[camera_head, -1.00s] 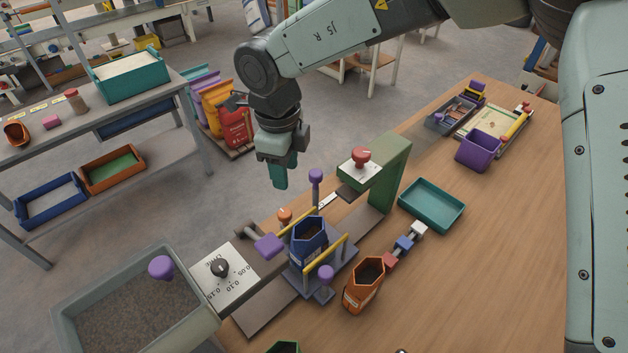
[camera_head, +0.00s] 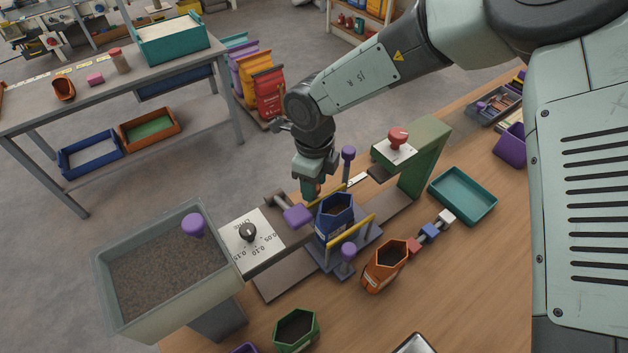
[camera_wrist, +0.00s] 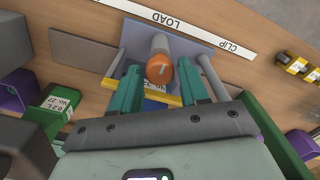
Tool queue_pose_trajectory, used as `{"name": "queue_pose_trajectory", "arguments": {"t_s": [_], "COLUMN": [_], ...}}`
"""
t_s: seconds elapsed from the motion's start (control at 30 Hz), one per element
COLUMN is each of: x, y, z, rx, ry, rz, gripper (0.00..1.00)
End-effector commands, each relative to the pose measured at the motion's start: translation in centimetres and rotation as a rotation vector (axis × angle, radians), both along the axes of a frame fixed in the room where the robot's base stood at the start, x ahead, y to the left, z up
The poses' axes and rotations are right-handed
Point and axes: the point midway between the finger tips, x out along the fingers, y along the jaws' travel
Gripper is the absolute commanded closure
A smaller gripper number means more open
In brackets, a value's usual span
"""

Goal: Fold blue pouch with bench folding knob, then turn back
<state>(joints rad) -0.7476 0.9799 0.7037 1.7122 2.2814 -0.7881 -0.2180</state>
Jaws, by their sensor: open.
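The blue pouch (camera_head: 337,226) stands upright and open-topped in the bench holder, with dark fill inside. Yellow bars (camera_head: 352,236) run along the holder beside it. An orange knob (camera_wrist: 160,68), which looks like the folding knob, shows in the wrist view between my two teal fingers. My gripper (camera_head: 310,190) is open, just behind the pouch in the head view, and hides most of that knob there. The fingers lie either side of the knob; I cannot tell whether they touch it. In the wrist view the pouch is mostly hidden behind my gripper.
Purple knobs (camera_head: 348,153) (camera_head: 297,215) (camera_head: 348,250) stand close around the holder. A green press with a red knob (camera_head: 398,137) rises at right. A dial box (camera_head: 252,240) and grain hopper (camera_head: 120,312) are left.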

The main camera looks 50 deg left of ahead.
Motion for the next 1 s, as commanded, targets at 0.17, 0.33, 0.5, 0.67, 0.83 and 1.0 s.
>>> {"name": "queue_pose_trajectory", "arguments": {"t_s": [0.17, 0.33, 0.5, 0.67, 0.83, 1.0], "x": [0.00, -0.01, 0.00, -0.01, -0.03, -0.06], "y": [0.01, 0.02, 0.02, 0.03, 0.03, 0.05], "z": [0.02, 0.04, 0.06, 0.07, 0.09, 0.10], "rx": [0.000, 0.000, 0.000, 0.001, 0.001, 0.001], "ry": [0.000, 0.000, -0.001, 0.000, 0.000, 0.000], "rz": [0.000, 0.001, -0.001, -0.022, -0.093, -0.215], "gripper": [0.59, 0.85, 0.97, 0.97, 0.97, 0.97]}}
